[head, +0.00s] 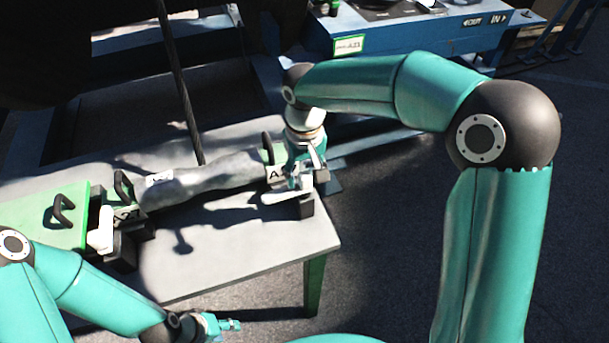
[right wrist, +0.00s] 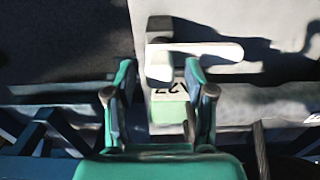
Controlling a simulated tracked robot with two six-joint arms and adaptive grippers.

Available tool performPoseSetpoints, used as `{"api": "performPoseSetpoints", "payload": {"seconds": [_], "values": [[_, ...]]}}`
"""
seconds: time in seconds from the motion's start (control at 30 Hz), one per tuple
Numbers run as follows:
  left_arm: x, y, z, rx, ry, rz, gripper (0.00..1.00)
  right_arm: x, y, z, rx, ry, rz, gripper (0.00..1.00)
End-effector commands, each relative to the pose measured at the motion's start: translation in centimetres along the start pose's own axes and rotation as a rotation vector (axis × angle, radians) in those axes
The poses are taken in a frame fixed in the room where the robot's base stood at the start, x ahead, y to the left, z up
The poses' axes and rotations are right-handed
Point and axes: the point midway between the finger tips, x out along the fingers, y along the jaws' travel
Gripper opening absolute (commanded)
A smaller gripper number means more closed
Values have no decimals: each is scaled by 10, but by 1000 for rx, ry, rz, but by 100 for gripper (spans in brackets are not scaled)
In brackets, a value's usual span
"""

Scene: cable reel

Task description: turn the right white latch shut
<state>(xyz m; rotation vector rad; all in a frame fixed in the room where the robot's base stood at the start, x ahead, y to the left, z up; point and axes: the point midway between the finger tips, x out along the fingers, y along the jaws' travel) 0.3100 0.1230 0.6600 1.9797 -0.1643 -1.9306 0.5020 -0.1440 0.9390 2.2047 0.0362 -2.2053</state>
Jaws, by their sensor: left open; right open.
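My right gripper (head: 312,163) is open, just above and behind the latch. In the wrist view its fingertips (right wrist: 159,72) lie on either side of the latch's thick part; I cannot tell if they touch it. My left gripper (head: 231,325) is open and empty, low in front of the table.
A grey wrapped cable (head: 205,180) runs along the table (head: 240,245) between two clamps. The left white latch (head: 103,232) stands by the left clamp and a green plate (head: 45,220). A dark rope (head: 180,80) hangs behind. The table's front right is clear.

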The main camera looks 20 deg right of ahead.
Motion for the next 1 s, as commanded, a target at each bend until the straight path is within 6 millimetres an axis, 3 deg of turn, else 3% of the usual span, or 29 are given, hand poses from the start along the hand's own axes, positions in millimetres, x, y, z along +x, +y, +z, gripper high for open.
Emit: {"api": "performPoseSetpoints", "payload": {"seconds": [0.13,0.47,0.77,1.0], "values": [[0,0,0,0,0,0,43,11,0,0,0,-1,0,54],[0,0,0,0,0,0,43,13,0,0,0,-1,0,52],[0,0,0,0,0,0,43,12,0,0,0,-1,0,2],[0,0,0,0,0,0,43,12,0,0,0,0,0,0]]}}
